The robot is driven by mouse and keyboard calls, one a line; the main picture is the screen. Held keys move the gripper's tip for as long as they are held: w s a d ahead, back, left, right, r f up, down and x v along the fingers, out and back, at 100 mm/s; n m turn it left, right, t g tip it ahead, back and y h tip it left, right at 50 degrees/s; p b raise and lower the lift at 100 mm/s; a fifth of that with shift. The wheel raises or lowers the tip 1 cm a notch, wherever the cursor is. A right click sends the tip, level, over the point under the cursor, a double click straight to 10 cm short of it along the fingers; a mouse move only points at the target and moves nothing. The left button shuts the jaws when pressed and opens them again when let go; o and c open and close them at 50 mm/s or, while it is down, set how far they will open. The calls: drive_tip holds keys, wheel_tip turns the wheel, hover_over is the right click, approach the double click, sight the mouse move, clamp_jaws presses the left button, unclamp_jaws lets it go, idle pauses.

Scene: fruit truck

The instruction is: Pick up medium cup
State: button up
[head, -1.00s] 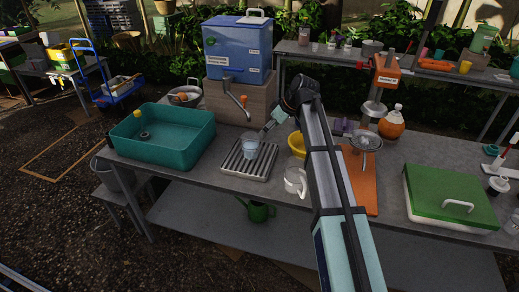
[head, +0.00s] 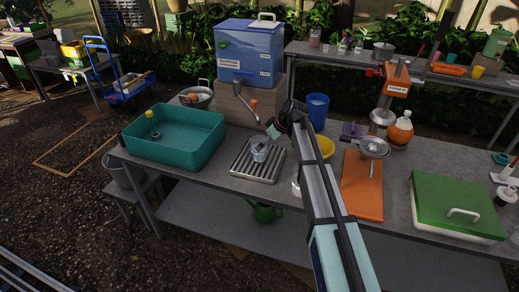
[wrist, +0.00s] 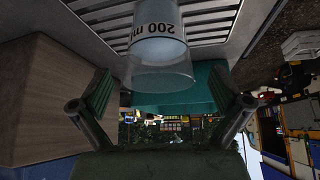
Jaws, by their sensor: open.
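A clear cup (head: 259,153) with a bluish tint stands on the slatted metal drip tray (head: 240,170) in the head view. In the wrist view the cup (wrist: 160,72) shows large, marked "200 ml", with its lower part against the slats. My gripper (head: 270,136) is right beside the cup, reaching in from the right and back. In the wrist view its two fingers (wrist: 160,95) are spread wide, one on each side of the cup, with gaps between. I cannot tell from the label alone whether this is the medium cup.
A blue dispenser (head: 247,50) with a tap stands on a block behind the tray. A teal basin (head: 172,138) is to the left. A blue cup (head: 318,108), a yellow bowl (head: 325,147) and an orange board (head: 362,190) are to the right.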

drive_tip(key=shift+p+x, duration=1.2)
drive_tip(key=shift+x, duration=1.45)
drive_tip(key=shift+d+f, duration=0.1)
drive_tip(key=shift+d, duration=0.1)
drive_tip(key=c, duration=1.4)
